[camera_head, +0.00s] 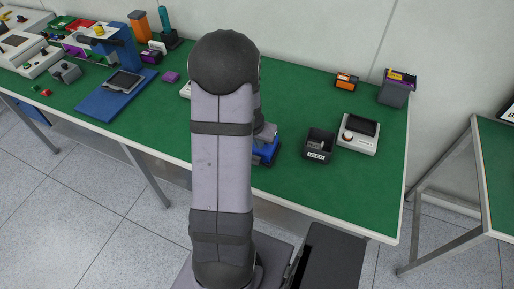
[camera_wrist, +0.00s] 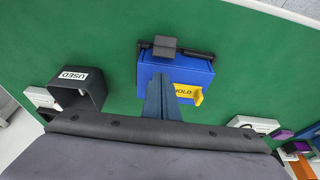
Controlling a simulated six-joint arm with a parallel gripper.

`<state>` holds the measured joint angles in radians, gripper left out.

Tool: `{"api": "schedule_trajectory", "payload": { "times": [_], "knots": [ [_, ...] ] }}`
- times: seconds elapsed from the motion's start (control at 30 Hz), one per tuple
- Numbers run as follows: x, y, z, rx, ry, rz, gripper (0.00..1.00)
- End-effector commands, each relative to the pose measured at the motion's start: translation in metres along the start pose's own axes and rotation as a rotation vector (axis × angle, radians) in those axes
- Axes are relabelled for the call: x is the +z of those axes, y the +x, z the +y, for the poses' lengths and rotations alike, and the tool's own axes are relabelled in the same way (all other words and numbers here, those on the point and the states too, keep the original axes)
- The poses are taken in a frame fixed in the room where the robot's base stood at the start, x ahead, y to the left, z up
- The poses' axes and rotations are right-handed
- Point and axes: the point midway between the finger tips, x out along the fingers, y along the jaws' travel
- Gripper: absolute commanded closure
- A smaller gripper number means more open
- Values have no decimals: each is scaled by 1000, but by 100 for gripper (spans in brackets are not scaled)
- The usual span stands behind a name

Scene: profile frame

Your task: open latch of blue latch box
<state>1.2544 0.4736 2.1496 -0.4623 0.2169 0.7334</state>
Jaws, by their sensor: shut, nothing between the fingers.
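The blue latch box (camera_wrist: 199,73) sits on the green table. It has a dark bar along its far edge in the wrist view, with a grey block (camera_wrist: 166,43) at the bar's middle. A yellow piece with dark lettering (camera_wrist: 190,92) is on its near right side. My gripper (camera_wrist: 161,82) is shut and empty, its fingers overlapping the near side of the box; I cannot tell whether they touch it. In the head view the blue box (camera_head: 266,151) shows only partly, beside my arm, which hides the rest and my fingertips.
A black open bin marked USED (camera_wrist: 77,88) stands left of the box in the wrist view, and right of it in the head view (camera_head: 319,146). A white device (camera_head: 358,134) stands beyond the bin. A blue fixture (camera_head: 112,88) stands at far left. Green tabletop (camera_head: 295,105) behind the bin is clear.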

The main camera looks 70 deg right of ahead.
Motion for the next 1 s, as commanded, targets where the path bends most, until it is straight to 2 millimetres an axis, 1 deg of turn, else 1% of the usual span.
{"api": "schedule_trajectory", "payload": {
  "times": [0.03, 0.2, 0.77, 1.0],
  "knots": [
    [6, 3, 0, 0, -3, 0, 100],
    [15, 4, 0, 0, -1, 1, 100],
    [21, 6, 0, 0, 0, 1, 100],
    [38, 9, 0, -1, 1, 4, 100]
  ]
}}
